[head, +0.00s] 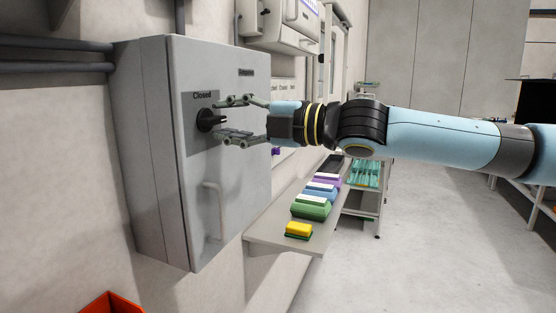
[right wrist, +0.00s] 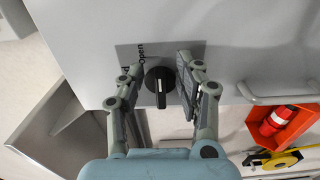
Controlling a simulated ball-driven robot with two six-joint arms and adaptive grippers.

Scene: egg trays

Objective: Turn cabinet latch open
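The grey cabinet (head: 200,200) hangs on the wall at the left in the head view, its door shut. A black rotary latch (head: 207,120) sits on a darker plate under the word "Closed". In the right wrist view the latch (right wrist: 159,83) lies between my fingers, with the word "Open" beside it. My right gripper (head: 225,118) is open, its two fingers above and below the latch in the head view. In the right wrist view the fingers (right wrist: 160,75) stand apart on both sides, with gaps to the knob. My left gripper is not in view.
A handle (head: 213,212) projects from the cabinet door below the latch. A shelf (head: 262,236) with coloured boxes stands to the right. A red box with an extinguisher (right wrist: 280,122) shows in the right wrist view. Open floor lies at the right.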

